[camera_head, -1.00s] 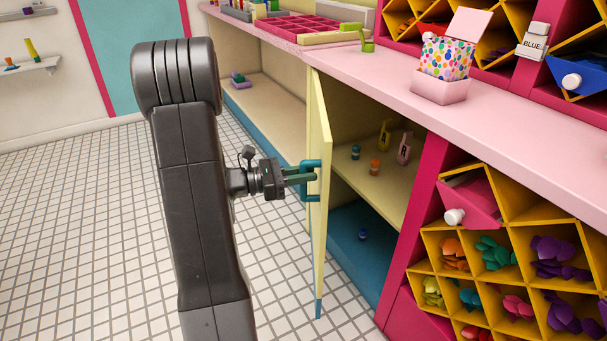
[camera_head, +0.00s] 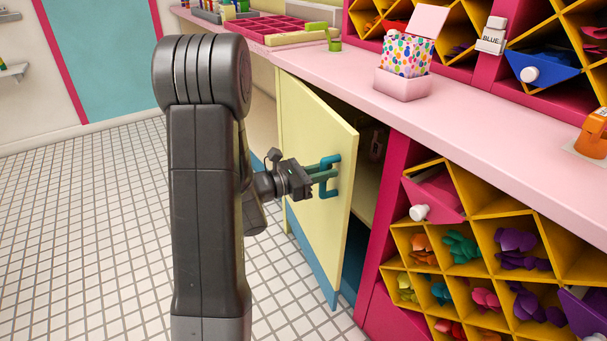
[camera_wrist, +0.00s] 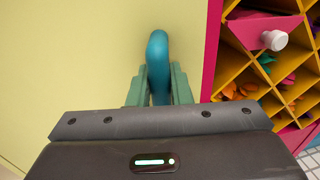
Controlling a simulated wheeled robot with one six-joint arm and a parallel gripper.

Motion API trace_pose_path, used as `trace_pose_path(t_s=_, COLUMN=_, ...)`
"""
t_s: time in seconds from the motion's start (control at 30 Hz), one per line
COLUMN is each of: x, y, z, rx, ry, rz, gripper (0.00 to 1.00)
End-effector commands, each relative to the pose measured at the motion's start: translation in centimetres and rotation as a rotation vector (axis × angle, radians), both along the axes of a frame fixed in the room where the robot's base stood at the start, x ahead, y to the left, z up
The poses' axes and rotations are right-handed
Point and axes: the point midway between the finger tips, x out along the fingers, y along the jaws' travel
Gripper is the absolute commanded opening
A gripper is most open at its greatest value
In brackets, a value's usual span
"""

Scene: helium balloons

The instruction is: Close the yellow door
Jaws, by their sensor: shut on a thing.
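The yellow door (camera_head: 308,165) stands partly open, hinged at its left side, with a dark gap between its right edge and the pink cabinet frame. A teal handle (camera_head: 332,177) is fixed near its free edge. My gripper (camera_head: 326,176) is shut on the handle, its green fingers on either side of it. In the wrist view the door (camera_wrist: 70,60) fills the left and middle, and the handle (camera_wrist: 157,62) sits between the fingers (camera_wrist: 158,88). The cabinet's inside is mostly hidden by the door.
The pink counter (camera_head: 470,115) runs above the door and holds a polka-dot box (camera_head: 406,57). Yellow cubbies (camera_head: 470,255) with coloured balloons stand right of the door, with a pink drawer (camera_head: 438,195) above. The tiled floor (camera_head: 90,210) on the left is clear.

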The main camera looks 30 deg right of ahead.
Motion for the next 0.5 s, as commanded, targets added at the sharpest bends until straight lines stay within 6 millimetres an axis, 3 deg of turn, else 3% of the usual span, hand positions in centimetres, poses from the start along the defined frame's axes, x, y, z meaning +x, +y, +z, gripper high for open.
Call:
trace_pose_path(t_s=0.3, x=-1.2, y=-6.5, z=0.1, rx=-0.005, ry=-0.005, rz=0.001, gripper=0.0)
trace_pose_path(t_s=0.5, x=-1.5, y=-9.3, z=0.2, rx=-0.004, ry=-0.001, rz=0.006, gripper=0.0)
